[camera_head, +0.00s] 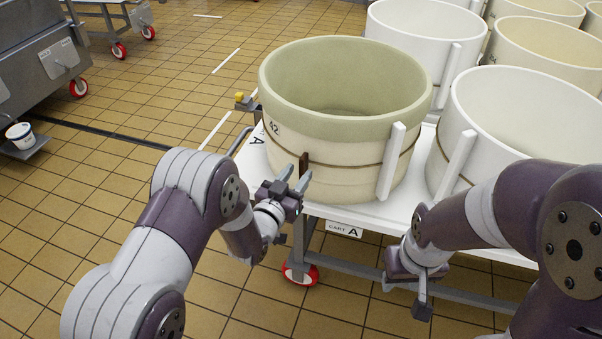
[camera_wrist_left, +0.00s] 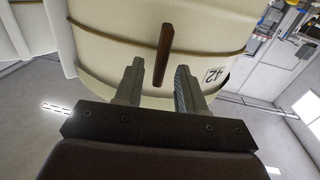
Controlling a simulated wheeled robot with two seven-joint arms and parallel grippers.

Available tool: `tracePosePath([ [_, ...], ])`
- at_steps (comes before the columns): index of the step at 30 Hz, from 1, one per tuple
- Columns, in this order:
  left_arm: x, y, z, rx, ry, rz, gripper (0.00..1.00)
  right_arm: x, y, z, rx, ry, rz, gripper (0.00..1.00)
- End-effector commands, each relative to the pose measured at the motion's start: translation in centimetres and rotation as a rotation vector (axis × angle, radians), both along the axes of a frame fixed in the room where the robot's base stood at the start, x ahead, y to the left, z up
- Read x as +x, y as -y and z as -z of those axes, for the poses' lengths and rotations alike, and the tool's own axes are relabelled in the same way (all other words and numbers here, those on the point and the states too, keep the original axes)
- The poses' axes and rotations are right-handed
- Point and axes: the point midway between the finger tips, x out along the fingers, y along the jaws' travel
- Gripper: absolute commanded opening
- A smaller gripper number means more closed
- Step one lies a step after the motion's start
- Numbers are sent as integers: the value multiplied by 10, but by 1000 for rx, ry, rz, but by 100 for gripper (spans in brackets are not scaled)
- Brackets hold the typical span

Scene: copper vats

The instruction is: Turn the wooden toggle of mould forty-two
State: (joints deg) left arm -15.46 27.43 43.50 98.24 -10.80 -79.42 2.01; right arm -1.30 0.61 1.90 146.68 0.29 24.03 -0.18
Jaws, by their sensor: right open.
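Mould forty-two (camera_head: 340,120) is a round cream tub with a greenish lined rim, standing at the near left of the cart. A cord runs around its side. The dark wooden toggle (camera_head: 304,165) stands upright on its wall at the cord; it also shows in the left wrist view (camera_wrist_left: 165,52), beside the "42" label (camera_wrist_left: 214,75). My left gripper (camera_head: 293,180) is open just in front of the toggle. In the left wrist view its fingers (camera_wrist_left: 157,80) stand apart, either side of the toggle's lower end and short of it. My right gripper (camera_head: 421,290) is low at the cart's front edge, empty.
The white cart (camera_head: 335,212) carries several more white tubs (camera_head: 525,110) to the right and behind. A pale upright bar (camera_head: 391,160) stands against mould forty-two's right side. A metal vat (camera_head: 50,60) and a bucket (camera_head: 20,135) are at far left. Tiled floor is clear between.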

Motion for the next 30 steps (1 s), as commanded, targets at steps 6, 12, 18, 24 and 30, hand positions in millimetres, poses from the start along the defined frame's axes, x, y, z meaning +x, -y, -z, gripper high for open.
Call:
tracePosePath([
  [6, 24, 12, 0, 0, 0, -1, 39, 0, 0, 6, 0, 0, 0, 43],
  [12, 26, 13, 0, 0, -1, -1, 39, 0, 0, 6, 0, 0, 0, 43],
  [18, 26, 12, 0, 0, -1, -1, 0, 0, 0, 6, 0, 0, 0, 43],
  [24, 26, 12, 0, -1, -2, -1, 0, 0, 0, 6, 0, 0, 0, 43],
  [30, 26, 12, 0, -37, -19, -1, 0, 0, 0, 5, 0, 0, 0, 43],
])
